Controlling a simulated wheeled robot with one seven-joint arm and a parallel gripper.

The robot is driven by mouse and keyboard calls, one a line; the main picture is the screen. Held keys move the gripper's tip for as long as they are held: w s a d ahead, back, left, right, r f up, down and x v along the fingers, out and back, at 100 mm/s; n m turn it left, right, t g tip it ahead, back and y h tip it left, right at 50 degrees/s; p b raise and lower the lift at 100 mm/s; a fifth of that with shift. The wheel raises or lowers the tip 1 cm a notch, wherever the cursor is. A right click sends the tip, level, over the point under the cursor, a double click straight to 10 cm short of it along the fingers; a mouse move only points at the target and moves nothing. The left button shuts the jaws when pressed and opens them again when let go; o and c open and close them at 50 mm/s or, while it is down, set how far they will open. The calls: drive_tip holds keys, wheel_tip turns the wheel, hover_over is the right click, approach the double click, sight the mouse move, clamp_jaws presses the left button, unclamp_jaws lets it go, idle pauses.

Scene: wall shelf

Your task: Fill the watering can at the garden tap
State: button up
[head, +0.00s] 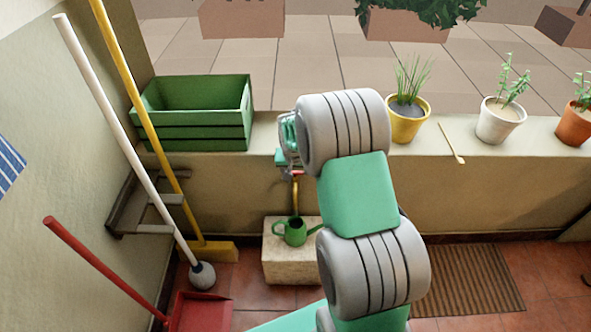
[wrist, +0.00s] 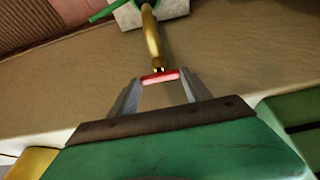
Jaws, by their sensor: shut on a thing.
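A brass tap (head: 295,190) with a red handle (head: 298,173) is on the low wall. The green watering can (head: 296,233) stands upright on a pale stone block (head: 290,266) below it, its spout pointing right. The tap's lower end appears over the can's top in the head view; I cannot see running water or the can's inside. My gripper (head: 291,165) is at the tap, partly hidden by my arm. In the wrist view my gripper (wrist: 158,92) has its fingers either side of the red handle (wrist: 160,76).
A green crate (head: 195,132) stands on the ledge at left; yellow (head: 408,122), white (head: 497,125) and terracotta (head: 574,130) pots stand at right. A mop (head: 122,125), yellow broom (head: 140,100) and red dustpan (head: 200,312) crowd the left. A striped mat (head: 470,282) lies at right.

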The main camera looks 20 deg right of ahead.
drive_tip(key=o, duration=1.4)
drive_tip(key=shift+c, duration=0.2)
drive_tip(key=p+v, duration=0.1)
drive_tip(key=v, duration=0.6)
drive_tip(key=shift+s+r, duration=0.15)
drive_tip(key=shift+r, duration=0.2)
drive_tip(key=shift+r, duration=0.1)
drive_tip(key=s+a+r+n+p, duration=0.1)
drive_tip(key=s+a+r+p, duration=0.15)
drive_tip(key=r, duration=0.45)
drive_tip(key=s+a+r+p, duration=0.2)
drive_tip(key=s+r+p, duration=0.15)
drive_tip(key=r, duration=0.25)
drive_tip(key=s+a+r+n+p, duration=0.1)
drive_tip(key=s+a+r+p, duration=0.1)
drive_tip(key=s+r, duration=0.3)
drive_tip(key=s+a+r+n+y+p, duration=0.1)
drive_tip(key=s+a+r+p, duration=0.1)
drive_tip(key=s+r+p, duration=0.3)
drive_tip(key=s+a+r+n+g+p, duration=0.1)
drive_tip(key=s+a+r+p, duration=0.1)
drive_tip(key=s+r, duration=0.3)
drive_tip(key=shift+s+a+n+y+p, duration=0.4)
drive_tip(key=shift+s+p, duration=0.3)
drive_tip(key=shift+s, duration=0.35)
